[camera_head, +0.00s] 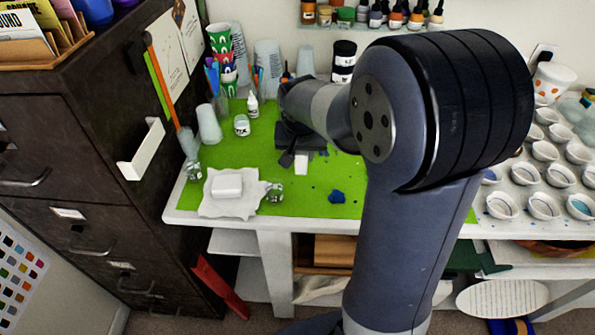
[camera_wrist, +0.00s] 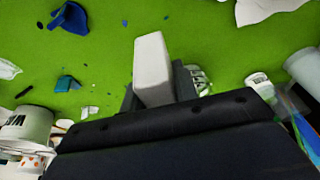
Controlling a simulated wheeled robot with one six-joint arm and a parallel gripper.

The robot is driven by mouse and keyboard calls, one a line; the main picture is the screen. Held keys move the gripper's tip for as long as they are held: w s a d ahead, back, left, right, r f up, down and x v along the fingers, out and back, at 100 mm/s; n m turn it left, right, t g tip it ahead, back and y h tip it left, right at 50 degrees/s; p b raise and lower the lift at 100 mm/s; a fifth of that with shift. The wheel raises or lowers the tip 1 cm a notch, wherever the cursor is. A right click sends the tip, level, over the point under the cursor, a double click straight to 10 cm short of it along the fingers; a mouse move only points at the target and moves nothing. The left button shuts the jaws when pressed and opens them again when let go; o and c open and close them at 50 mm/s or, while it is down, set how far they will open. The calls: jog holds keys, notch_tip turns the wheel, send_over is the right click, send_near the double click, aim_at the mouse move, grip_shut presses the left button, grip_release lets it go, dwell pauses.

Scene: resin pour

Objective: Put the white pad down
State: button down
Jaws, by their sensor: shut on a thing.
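The white pad (camera_wrist: 152,68) is a small pale block between the two dark fingers of my gripper (camera_wrist: 157,88), and one end sticks out past the fingertips. In the head view the pad (camera_head: 301,164) shows just in front of my gripper (camera_head: 294,157), over the green mat (camera_head: 335,178). I cannot tell whether the pad touches the mat. My gripper is shut on it, and the fingers hide part of its sides.
A white block (camera_head: 227,184) lies on crumpled paper (camera_head: 213,206) at the left. A small glass jar (camera_head: 275,193) and a blue lump (camera_head: 337,197) are near the mat's front. Cups and bottles stand behind. Mat between jar and lump is mostly clear.

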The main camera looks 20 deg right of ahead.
aim_at(301, 167)
jog(key=shift+f, duration=2.4)
jog(key=shift+f, duration=0.15)
jog(key=c, duration=1.1)
grip_release()
jog(key=shift+r, duration=0.3)
jog(key=v, duration=1.1)
jog(key=shift+s+r, duration=0.25)
jog(key=shift+r, duration=0.1)
jog(key=shift+a+f, duration=0.1)
